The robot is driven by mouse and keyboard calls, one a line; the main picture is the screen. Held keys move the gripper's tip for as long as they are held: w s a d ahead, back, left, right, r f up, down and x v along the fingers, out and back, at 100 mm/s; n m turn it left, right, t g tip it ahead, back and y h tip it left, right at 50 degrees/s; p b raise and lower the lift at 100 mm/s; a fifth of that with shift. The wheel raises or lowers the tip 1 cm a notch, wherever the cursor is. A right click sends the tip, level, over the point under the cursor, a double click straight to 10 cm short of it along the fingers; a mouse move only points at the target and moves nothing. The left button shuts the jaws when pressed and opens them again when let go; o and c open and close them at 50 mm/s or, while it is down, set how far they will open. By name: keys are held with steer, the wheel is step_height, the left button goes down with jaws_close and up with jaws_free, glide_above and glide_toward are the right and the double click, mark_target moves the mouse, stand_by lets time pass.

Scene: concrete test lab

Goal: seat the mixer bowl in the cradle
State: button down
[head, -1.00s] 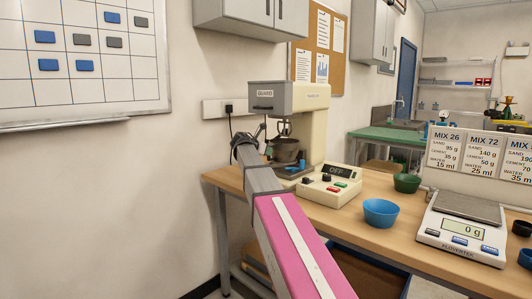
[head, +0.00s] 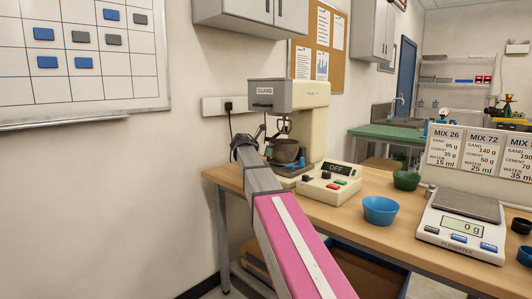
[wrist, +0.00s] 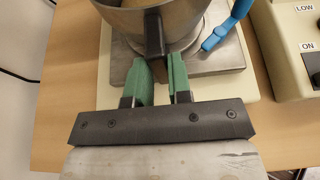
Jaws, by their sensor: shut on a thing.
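The mixer bowl (head: 286,152) is a grey metal bowl under the mixer's head (head: 290,95). In the wrist view the bowl (wrist: 185,22) is at the top edge, with its dark upright handle (wrist: 154,35) facing me. My gripper (wrist: 163,80) has its green finger pads on either side of the handle and is shut on it. The bowl is over the metal base plate (wrist: 215,58) of the mixer, where a blue lever (wrist: 230,25) stands to its right. The cradle under the bowl is hidden, so I cannot tell whether the bowl is seated or just above.
A control box (head: 332,184) reading OFF stands right of the mixer. A blue bowl (head: 380,210), a green bowl (head: 406,180) and a scale (head: 462,226) stand further right on the wooden bench (head: 345,216). A wall is close behind the mixer.

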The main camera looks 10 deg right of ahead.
steer(key=shift+f, duration=0.55)
stand_by(1.3)
steer(key=c, duration=1)
jaws_free()
steer(key=shift+o, duration=0.2)
steer(key=shift+s+a, duration=0.1)
steer(key=v, duration=0.8)
steer(key=shift+a+r, duration=0.1)
steer(key=shift+a, duration=0.05)
steer(key=shift+s+a, duration=0.55)
steer(key=shift+a, duration=0.3)
steer(key=shift+s+a, duration=0.55)
steer(key=shift+a, duration=0.25)
steer(key=shift+s+a, duration=0.55)
steer(key=shift+a, duration=0.3)
